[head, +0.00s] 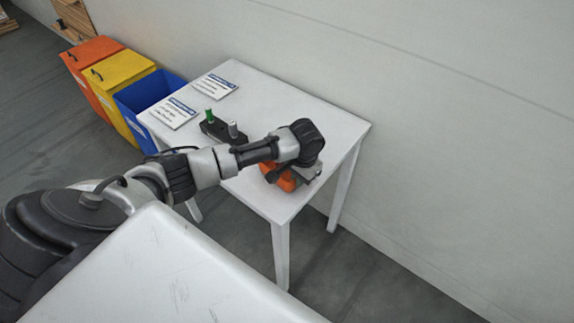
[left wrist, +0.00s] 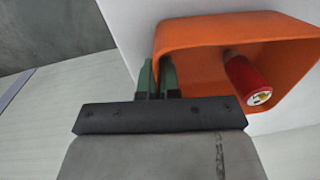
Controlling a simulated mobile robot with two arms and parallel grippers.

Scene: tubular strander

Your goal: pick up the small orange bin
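The small orange bin (head: 285,182) is at the front edge of the white table, partly hidden under my left arm's end in the head view. In the left wrist view the bin (left wrist: 200,50) is large and open towards the camera, with a red cylinder (left wrist: 248,80) inside. My left gripper (left wrist: 159,72) has its green fingers close together at the bin's left wall. One finger is outside and one inside, and the gap is narrow, so it looks shut on the wall. Whether the bin is off the table cannot be told. My right gripper is not in view.
The white table (head: 290,105) also holds a black stand (head: 213,127) with a green and a grey peg, and two printed signs (head: 172,112). Orange (head: 92,50), yellow (head: 125,75) and blue (head: 152,92) large bins stand left of it. A wall is behind; a white surface (head: 150,275) is in front.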

